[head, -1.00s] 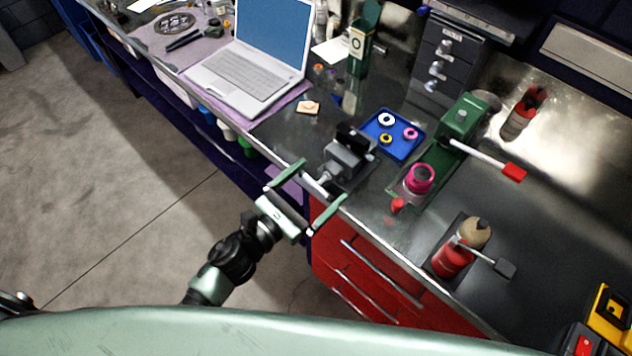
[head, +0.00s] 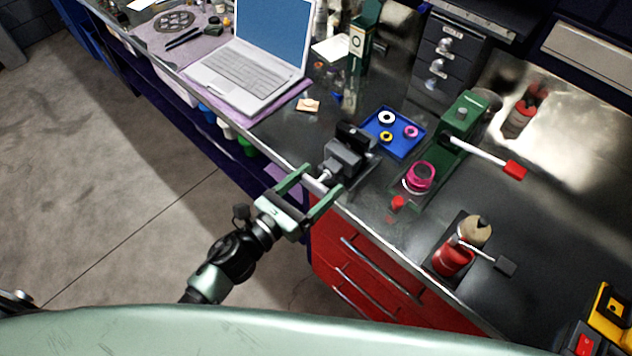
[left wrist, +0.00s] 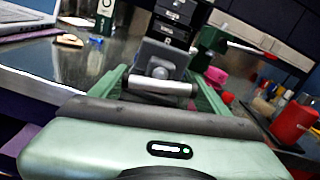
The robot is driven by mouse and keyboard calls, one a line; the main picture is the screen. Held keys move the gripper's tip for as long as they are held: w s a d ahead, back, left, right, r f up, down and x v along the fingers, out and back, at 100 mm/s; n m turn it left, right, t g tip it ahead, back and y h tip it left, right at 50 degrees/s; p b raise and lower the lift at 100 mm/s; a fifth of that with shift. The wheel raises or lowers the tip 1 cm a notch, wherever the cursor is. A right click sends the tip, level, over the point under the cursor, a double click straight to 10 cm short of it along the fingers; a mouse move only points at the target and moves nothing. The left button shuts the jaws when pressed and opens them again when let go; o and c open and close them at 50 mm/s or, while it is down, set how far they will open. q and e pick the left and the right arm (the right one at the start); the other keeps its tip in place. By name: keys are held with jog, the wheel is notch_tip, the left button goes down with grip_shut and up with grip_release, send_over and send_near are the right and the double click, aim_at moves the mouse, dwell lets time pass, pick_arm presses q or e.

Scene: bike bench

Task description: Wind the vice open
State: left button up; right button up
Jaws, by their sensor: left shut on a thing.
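The vice (head: 345,158) is a dark grey block fixed at the front edge of the metal bench, with its jaws toward the back. Its silver handle bar (left wrist: 160,87) sits at the front end of the screw, facing me. My left gripper (head: 323,180) reaches the handle from the front, its two green fingers on either side of it. In the left wrist view the bar spans the space between the fingers, and the gripper is shut on it. The jaw gap is hard to make out. My right gripper is not in view.
A blue tray (head: 402,150) with small rings lies behind the vice. A green tool with a red-ended lever (head: 514,170) stands to the right, near a red bottle (head: 452,260). A laptop (head: 240,80) sits to the left. Red drawers (head: 370,270) are below the bench.

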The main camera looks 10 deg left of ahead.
pick_arm(q)
jog(key=shift+n, duration=1.8)
jog(key=o, duration=1.4)
jog(key=shift+c, duration=0.2)
jog(key=b+v, duration=0.3)
jog(key=v, duration=0.4)
jog(key=shift+s+a, duration=0.25)
jog(key=shift+s, duration=0.05)
